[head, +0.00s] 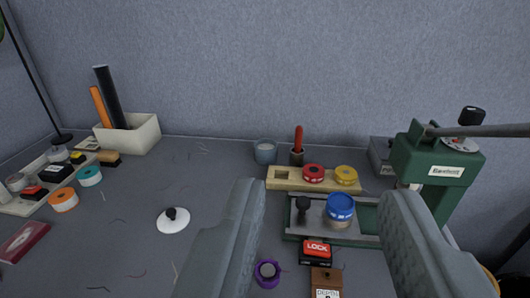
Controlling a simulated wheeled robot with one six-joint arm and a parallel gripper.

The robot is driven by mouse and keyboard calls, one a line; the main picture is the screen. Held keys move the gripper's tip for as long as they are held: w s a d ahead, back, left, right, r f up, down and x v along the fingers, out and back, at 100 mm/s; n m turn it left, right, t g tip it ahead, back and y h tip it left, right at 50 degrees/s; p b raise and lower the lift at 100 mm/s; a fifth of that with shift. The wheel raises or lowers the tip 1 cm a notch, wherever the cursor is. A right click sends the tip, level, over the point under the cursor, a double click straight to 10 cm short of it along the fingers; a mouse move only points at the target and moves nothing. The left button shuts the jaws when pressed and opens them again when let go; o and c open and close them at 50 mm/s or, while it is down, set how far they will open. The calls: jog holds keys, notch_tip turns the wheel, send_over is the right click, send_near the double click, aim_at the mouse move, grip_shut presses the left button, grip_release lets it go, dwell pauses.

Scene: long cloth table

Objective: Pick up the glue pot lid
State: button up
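The lid (173,220), a white disc with a black knob on top, lies flat on the grey cloth table, left of my gripper. I take it for the glue pot lid. My gripper (322,190) is open, with its two grey fingers wide apart in the foreground and nothing held between them. The lid is outside the fingers, beyond the left one. A small blue-grey pot (265,153) with a pale top stands farther back near the wall; I cannot tell if it is the glue pot.
A green press (435,165) stands at the right. A wooden block (280,184) holds red and yellow rolls; a blue-topped jar (341,208) is in front. A cream box (133,136) with dark and orange rods stands back left. Cloth around the lid is mostly clear.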

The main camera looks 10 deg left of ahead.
jog(key=o, duration=0.9)
jog(key=n+g, duration=0.5)
jog(key=g, duration=1.1)
send_over(170, 212)
jog(key=s, duration=0.2)
jog(key=shift+y, duration=0.4)
jog(key=f, duration=2.3)
jog(key=shift+w+d+f, duration=0.15)
jog(key=shift+w+d, duration=0.05)
jog(key=shift+d, duration=0.2)
jog(key=shift+w+a+f, duration=0.15)
jog(key=shift+w+f, duration=0.1)
jog(key=shift+f, duration=0.65)
jog(key=shift+w+a+f, duration=0.1)
jog(key=shift+w+f, duration=0.2)
jog(key=shift+f, duration=0.55)
jog(key=shift+w+a+f, duration=0.15)
jog(key=shift+w+f, duration=0.1)
jog(key=shift+f, duration=0.65)
